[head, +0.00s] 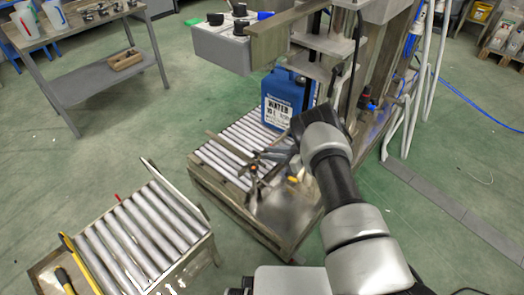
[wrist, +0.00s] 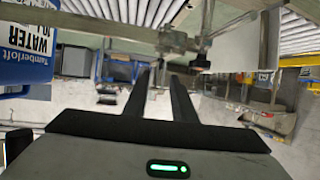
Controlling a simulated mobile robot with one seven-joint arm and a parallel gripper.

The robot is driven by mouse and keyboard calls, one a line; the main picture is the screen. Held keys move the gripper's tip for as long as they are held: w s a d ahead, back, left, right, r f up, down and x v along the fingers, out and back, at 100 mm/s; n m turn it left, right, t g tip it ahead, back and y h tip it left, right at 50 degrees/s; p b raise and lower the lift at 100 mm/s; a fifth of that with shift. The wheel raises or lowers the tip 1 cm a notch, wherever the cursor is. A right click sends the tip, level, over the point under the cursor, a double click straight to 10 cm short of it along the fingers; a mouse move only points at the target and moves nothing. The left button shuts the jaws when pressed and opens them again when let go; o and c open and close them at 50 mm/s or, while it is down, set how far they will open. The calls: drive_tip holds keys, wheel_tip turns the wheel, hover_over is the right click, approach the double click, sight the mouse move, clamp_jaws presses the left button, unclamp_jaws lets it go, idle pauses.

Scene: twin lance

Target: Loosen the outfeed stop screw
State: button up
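The outfeed stop appears in the head view as a metal bar and clamp assembly (head: 253,168) across the roller conveyor (head: 230,145), with small dark and orange parts on it. The wrist view shows a metal clamp block (wrist: 173,41) on a bar, with a small screw-like part (wrist: 201,62) hanging beside it. I cannot tell for sure which part is the stop screw. My gripper (wrist: 160,76) is open and empty, its two black fingers apart just below the clamp in the picture. I see no contact.
A blue water jug (head: 284,98) stands on the conveyor behind the stop and shows at left in the wrist view (wrist: 25,45). A separate roller section (head: 145,235) is at lower left. A grey table (head: 95,75) stands at upper left. Green floor between is clear.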

drive_tip(key=p+v, duration=0.1)
drive_tip(key=v, duration=1)
drive_tip(key=shift+s+d+p, duration=0.2)
drive_tip(key=shift+d+p, duration=0.1)
drive_tip(key=shift+p, duration=0.1)
